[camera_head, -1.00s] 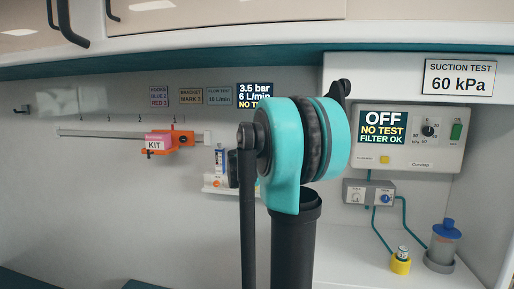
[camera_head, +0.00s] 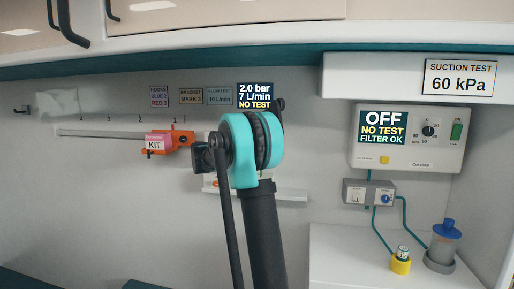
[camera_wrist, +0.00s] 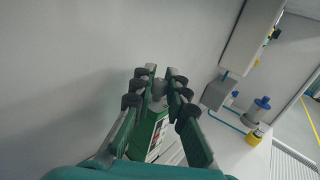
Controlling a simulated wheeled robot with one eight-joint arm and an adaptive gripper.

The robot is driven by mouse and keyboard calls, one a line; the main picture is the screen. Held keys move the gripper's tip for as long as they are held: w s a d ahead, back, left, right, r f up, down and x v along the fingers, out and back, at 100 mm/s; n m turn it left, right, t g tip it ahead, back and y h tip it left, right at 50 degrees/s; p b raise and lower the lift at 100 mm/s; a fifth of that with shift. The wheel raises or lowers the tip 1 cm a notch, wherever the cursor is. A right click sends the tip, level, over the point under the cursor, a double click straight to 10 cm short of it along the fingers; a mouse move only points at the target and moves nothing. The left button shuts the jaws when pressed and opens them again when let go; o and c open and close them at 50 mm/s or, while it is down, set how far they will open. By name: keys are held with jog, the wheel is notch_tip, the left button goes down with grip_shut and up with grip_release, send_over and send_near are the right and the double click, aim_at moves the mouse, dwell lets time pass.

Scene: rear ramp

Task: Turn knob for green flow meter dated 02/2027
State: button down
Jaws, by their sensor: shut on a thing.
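A green flow meter (camera_wrist: 149,132) shows between my fingers in the wrist view, with a grey knob (camera_wrist: 158,88) at its top end. My gripper (camera_wrist: 161,76) is shut on the grey knob, with its fingers on both sides of it. No date can be read on the meter. In the head view my arm hides the gripper and most of the meter. A display (camera_head: 255,95) above my arm reads 2.0 bar, 7 L/min, NO TEST.
A wall rail (camera_head: 100,133) carries an orange bracket with a pink KIT box (camera_head: 158,142) left of my arm. A suction unit (camera_head: 440,155) reading OFF, a small regulator box (camera_head: 369,193) and a blue-lidded jar (camera_head: 445,243) stand right. An overhead cabinet hangs above.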

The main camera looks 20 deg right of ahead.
jog(key=shift+m+g, duration=0.5)
jog(key=shift+g, duration=0.3)
jog(key=c, duration=1.5)
grip_release()
jog(key=a, duration=1.2)
jog(key=shift+s, duration=0.35)
